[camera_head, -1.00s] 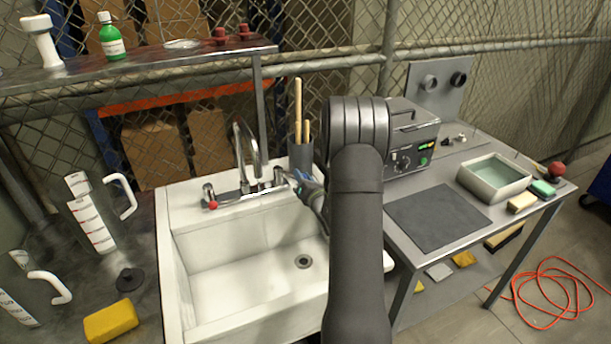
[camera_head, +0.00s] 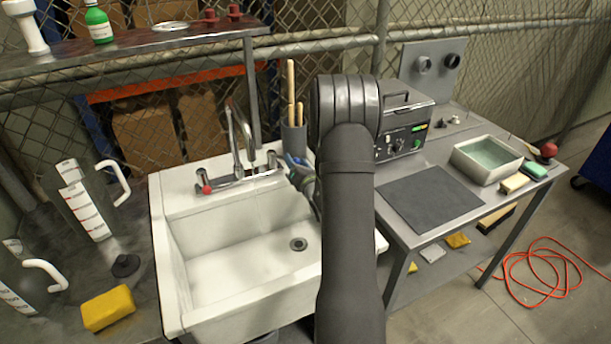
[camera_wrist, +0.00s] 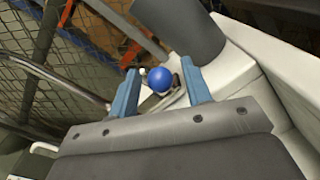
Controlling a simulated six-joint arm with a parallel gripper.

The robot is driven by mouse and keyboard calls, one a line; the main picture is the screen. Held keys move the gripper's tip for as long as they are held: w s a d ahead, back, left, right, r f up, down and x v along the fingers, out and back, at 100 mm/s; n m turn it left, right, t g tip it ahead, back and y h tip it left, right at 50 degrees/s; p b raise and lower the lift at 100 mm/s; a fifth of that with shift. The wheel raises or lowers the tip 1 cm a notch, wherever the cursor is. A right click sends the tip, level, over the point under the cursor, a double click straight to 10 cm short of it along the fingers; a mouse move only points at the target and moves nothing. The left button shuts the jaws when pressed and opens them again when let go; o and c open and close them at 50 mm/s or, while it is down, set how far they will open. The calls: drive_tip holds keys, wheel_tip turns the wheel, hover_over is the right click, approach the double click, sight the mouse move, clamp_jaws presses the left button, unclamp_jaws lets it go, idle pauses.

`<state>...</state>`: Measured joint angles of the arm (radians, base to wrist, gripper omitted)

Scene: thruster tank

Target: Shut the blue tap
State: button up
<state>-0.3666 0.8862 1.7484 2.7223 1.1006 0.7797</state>
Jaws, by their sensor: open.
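The blue tap (camera_wrist: 159,79) shows in the wrist view as a round blue knob on a lever between my two fingers. My gripper (camera_wrist: 161,84) is open, with one blue-grey finger on each side of the knob. Whether either finger touches it I cannot tell. In the head view my gripper (camera_head: 291,163) is at the right end of the faucet (camera_head: 238,170), and the blue knob is hidden there by the gripper. The red tap (camera_head: 206,189) is at the faucet's left end, over the white sink (camera_head: 182,300).
A grey holder with wooden handles (camera_head: 293,138) stands just behind my gripper and shows large in the wrist view (camera_wrist: 185,30). The curved spout (camera_head: 233,130) rises left of my gripper. A yellow sponge (camera_head: 108,308) and measuring jugs (camera_head: 87,208) are on the left counter.

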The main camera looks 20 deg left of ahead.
drive_tip(key=v, duration=1.7)
drive_tip(key=shift+w, duration=0.1)
